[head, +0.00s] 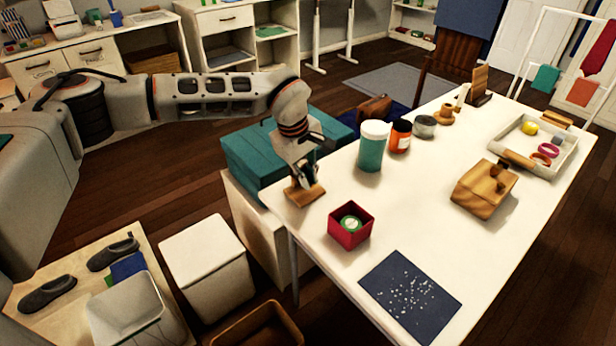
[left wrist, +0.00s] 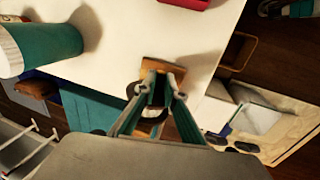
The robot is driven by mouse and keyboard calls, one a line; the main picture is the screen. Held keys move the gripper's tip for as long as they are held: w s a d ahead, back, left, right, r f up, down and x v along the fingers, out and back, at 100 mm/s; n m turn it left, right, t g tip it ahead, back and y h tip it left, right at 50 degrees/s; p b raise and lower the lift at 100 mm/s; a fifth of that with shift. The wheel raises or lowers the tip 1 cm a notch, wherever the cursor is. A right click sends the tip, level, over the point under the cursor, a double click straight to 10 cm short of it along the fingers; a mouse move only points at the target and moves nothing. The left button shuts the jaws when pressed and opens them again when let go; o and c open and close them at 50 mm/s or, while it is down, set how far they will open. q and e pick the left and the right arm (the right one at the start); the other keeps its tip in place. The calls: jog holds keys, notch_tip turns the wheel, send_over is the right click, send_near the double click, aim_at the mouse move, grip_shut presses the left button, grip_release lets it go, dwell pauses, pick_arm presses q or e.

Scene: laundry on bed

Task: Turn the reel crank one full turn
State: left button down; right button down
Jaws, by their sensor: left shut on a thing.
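My left gripper (head: 308,182) reaches down from above at the table's near left corner. It is shut on a small part just above a wooden base (head: 305,194), which I take to be the reel's stand. My fingers hide most of the reel and its crank, so the crank's angle cannot be told. In the left wrist view, the gripper (left wrist: 158,90) is in front of the wooden base (left wrist: 165,66), and a dark round edge (left wrist: 131,90) shows beside the fingers. My right gripper is in neither view.
A red box (head: 351,236) with a green-topped round thing stands close by on the white table (head: 400,205). A teal jar (head: 371,155) and an orange jar (head: 399,138) stand behind. A dark sheet (head: 410,297) lies in front. A teal chest (head: 245,160) is beside the table.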

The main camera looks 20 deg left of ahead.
pick_arm(q)
jog(key=shift+s+t+h+p, duration=0.1)
jog(key=shift+t+h+p, duration=0.4)
jog(key=shift+t+p, duration=0.15)
jog(key=shift+f+t+h, duration=0.25)
jog(key=shift+t+h, duration=0.35)
jog(key=shift+t, duration=0.35)
jog(key=shift+f+t+h, duration=0.25)
jog(key=shift+t+h, duration=0.25)
jog(key=shift+t, duration=0.2)
jog(key=shift+t+h+b, duration=0.3)
jog(key=shift+t, duration=0.1)
jog(key=shift+r, duration=0.15)
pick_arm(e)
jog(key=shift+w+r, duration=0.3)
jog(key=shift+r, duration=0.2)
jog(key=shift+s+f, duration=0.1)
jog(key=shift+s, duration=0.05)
